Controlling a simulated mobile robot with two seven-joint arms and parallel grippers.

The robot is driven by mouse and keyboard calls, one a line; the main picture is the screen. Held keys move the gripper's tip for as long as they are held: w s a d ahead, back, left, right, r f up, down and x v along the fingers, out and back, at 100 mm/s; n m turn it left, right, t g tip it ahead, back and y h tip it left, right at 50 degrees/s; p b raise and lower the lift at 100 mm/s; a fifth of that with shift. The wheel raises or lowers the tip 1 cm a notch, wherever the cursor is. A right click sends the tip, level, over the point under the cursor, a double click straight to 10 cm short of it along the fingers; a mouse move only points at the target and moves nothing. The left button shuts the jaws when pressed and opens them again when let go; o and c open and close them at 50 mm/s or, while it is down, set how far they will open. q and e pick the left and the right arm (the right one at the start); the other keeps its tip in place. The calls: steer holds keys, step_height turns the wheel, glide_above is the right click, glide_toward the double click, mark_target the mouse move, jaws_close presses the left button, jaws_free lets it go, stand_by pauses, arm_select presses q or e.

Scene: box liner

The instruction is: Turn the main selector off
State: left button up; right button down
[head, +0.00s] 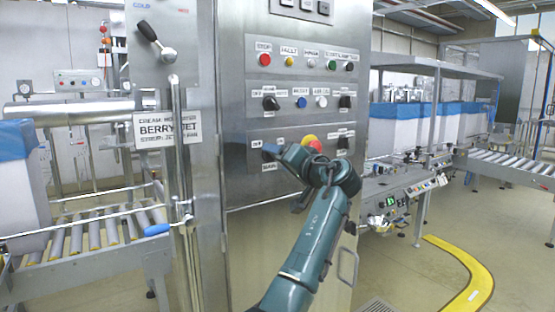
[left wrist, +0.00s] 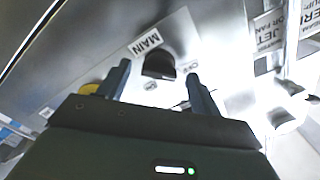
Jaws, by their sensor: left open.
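The main selector (left wrist: 158,65) is a black knob on the grey steel panel, beside the label MAIN (left wrist: 146,41), in the left wrist view. My left gripper (left wrist: 156,82) is open, with one finger on each side of the knob in that picture. I cannot tell whether the fingers touch it. In the head view the left gripper (head: 272,151) is at the lower left of the control panel (head: 235,100), just above the MAIN label (head: 269,167). It hides the selector there. My right gripper is not in view.
Close by on the panel are a red and yellow emergency button (head: 311,143), a black selector above (head: 271,103) and another at the lower right (head: 343,142). Roller conveyors flank the cabinet.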

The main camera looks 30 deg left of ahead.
arm_select(q)
steer(key=v, duration=1.1)
steer(key=shift+d, duration=0.25)
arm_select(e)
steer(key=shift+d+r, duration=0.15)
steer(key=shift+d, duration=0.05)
arm_select(q)
steer(key=shift+s+f, duration=0.1)
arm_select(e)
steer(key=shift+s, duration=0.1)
